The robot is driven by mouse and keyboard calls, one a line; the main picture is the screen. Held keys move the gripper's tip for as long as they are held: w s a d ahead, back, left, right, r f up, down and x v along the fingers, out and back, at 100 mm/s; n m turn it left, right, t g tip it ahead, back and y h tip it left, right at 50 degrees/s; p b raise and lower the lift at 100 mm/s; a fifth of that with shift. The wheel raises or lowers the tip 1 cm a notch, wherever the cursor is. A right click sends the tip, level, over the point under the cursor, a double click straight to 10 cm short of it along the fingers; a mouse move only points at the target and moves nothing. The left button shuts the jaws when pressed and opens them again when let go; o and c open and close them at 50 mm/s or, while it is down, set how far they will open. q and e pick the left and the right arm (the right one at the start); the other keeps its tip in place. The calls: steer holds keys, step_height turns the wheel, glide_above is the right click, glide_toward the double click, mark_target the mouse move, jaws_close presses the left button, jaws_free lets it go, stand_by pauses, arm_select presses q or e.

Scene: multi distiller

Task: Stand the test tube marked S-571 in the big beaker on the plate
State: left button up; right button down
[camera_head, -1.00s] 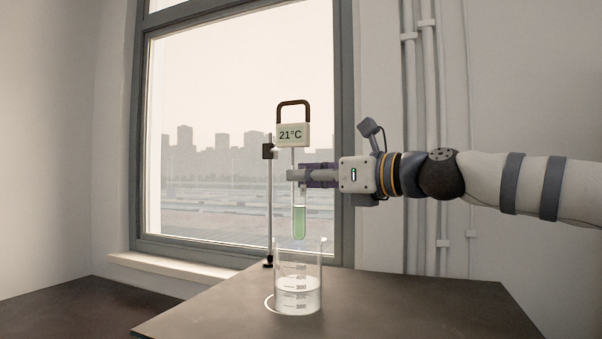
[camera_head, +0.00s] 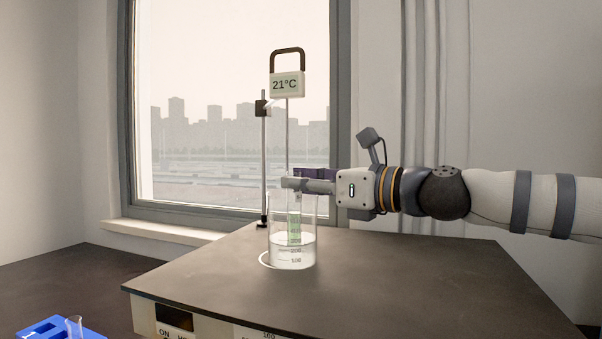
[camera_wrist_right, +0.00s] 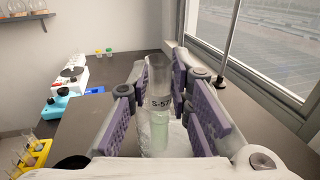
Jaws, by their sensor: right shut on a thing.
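The test tube (camera_head: 294,229) holds green liquid and is upright, its lower part inside the big beaker (camera_head: 307,248). In the right wrist view the tube (camera_wrist_right: 159,102) stands between the purple pads, with a label whose visible part reads S-57. My right gripper (camera_head: 298,183) is shut on the tube's upper part, just above the beaker rim. The clear beaker has scale marks and some clear liquid, and stands on the dark plate (camera_head: 410,280). Whether the tube touches the beaker's bottom I cannot tell. My left gripper is not in view.
A thermometer display reading 21°C (camera_head: 287,85) hangs by the stand (camera_head: 263,160), its thin probe reaching down close to my fingers. A blue rack (camera_head: 50,333) with a tube is at the lower left. The plate's right side is clear.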

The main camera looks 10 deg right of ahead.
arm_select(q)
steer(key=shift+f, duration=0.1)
arm_select(e)
steer(key=shift+f, duration=0.2)
steer(key=c, duration=1.4)
jaws_free()
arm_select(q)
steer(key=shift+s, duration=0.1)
arm_select(e)
steer(key=shift+f, duration=0.2)
steer(key=shift+r, duration=0.1)
steer(key=shift+r+p, duration=0.45)
steer(key=shift+r, duration=0.3)
arm_select(q)
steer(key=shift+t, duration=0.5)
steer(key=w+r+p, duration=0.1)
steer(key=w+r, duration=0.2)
steer(key=shift+p, duration=0.4)
arm_select(e)
step_height(320, 180, up, 4)
steer(key=shift+f, duration=0.1)
